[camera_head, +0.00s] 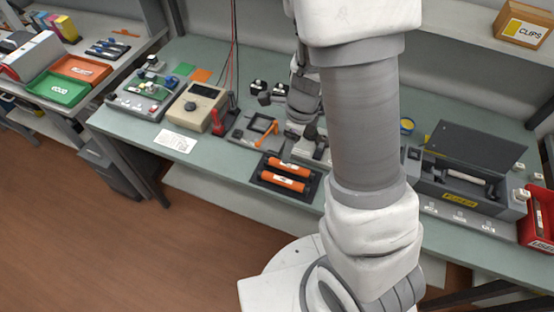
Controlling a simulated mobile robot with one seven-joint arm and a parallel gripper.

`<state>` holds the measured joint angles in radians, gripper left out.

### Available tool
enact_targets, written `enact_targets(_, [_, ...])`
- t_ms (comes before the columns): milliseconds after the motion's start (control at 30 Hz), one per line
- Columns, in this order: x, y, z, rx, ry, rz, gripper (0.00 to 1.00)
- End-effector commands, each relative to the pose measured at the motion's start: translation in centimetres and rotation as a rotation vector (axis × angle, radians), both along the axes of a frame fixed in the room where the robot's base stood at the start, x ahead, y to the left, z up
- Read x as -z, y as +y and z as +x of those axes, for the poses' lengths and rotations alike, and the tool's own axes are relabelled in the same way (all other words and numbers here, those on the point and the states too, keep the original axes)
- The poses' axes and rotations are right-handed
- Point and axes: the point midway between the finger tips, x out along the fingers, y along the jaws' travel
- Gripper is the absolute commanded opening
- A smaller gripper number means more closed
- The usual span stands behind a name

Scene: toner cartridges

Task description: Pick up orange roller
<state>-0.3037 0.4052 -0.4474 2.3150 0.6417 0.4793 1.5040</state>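Two orange rollers with pale labels lie side by side in a black tray (262,183) near the front edge of the green bench. The rear orange roller (280,165) and the front orange roller (279,180) both lie roughly left to right, slightly tilted in the picture. My gripper (296,112) is above the bench behind the tray, small, dark and partly hidden by my arm. It looks apart from both rollers. Whether its fingers are open or shut is not clear.
A grey fixture with an orange lever (268,133) stands behind the tray. A beige meter (196,107) is to its left, with a white card (175,141) in front. A lidded grey fuser box (460,195) stands at right, a red bin (537,228) beyond. My arm hides the bench's middle.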

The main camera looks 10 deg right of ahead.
Motion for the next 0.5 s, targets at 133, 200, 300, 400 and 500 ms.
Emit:
enact_targets(133, [1.8, 0.0, 0.1, 0.018, 0.007, -0.004, 0.7])
enact_targets(200, [3.3, 0.1, 0.1, 0.018, 0.007, -0.003, 0.7])
enact_targets(300, [5.6, 0.3, 0.3, 0.018, 0.007, -0.003, 0.7])
enact_targets(400, [7.8, 0.5, 0.4, 0.017, 0.007, -0.003, 0.7])
enact_targets(500, [9.8, 0.7, 0.6, 0.017, 0.006, -0.002, 0.7])
